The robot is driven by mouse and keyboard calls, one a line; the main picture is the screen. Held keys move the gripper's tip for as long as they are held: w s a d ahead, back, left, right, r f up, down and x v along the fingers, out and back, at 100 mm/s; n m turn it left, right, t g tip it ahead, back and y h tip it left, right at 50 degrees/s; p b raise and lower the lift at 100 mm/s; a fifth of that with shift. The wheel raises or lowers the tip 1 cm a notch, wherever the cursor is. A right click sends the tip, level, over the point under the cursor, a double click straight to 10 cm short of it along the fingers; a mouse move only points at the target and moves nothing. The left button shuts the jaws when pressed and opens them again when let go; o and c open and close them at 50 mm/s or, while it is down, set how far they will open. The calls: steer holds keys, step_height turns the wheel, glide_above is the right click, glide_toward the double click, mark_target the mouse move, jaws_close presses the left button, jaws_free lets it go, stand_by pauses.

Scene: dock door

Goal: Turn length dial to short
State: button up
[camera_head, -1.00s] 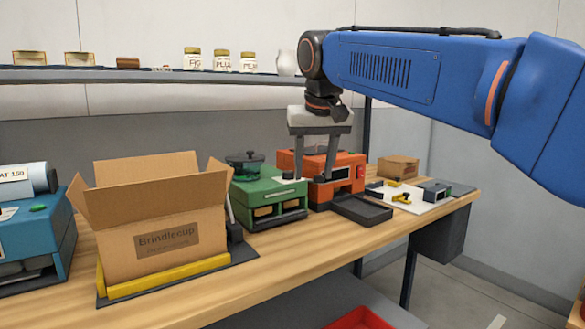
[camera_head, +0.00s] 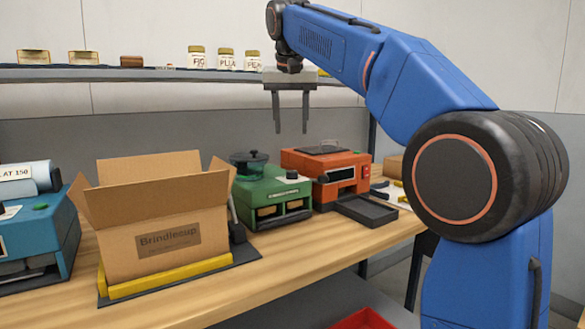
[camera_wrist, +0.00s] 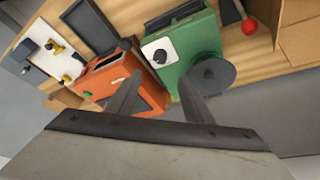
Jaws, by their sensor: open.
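A dark round dial on a white plate (camera_wrist: 161,54) sits on top of the green machine (camera_wrist: 188,62), at the corner near the orange machine. In the head view, this dial (camera_head: 292,175) shows only as a small dark and white patch on the green machine (camera_head: 268,196). Its marks and setting are too small to read. My gripper (camera_head: 291,131) is open and empty, fingers pointing down, well above the machines. In the wrist view, the gripper's fingers (camera_wrist: 159,77) spread below the dial plate in the picture, with nothing between them.
The orange machine (camera_head: 333,175) and a dark tray (camera_head: 367,210) stand right of the green one. A dark disc (camera_head: 249,160) rises at the green machine's left. An open carton (camera_head: 165,245) stands further left. A shelf with jars (camera_head: 196,62) runs behind.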

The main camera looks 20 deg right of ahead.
mark_target(292, 172)
steer(key=x, duration=1.4)
steer(key=shift+f, duration=0.35)
steer(key=c, duration=1)
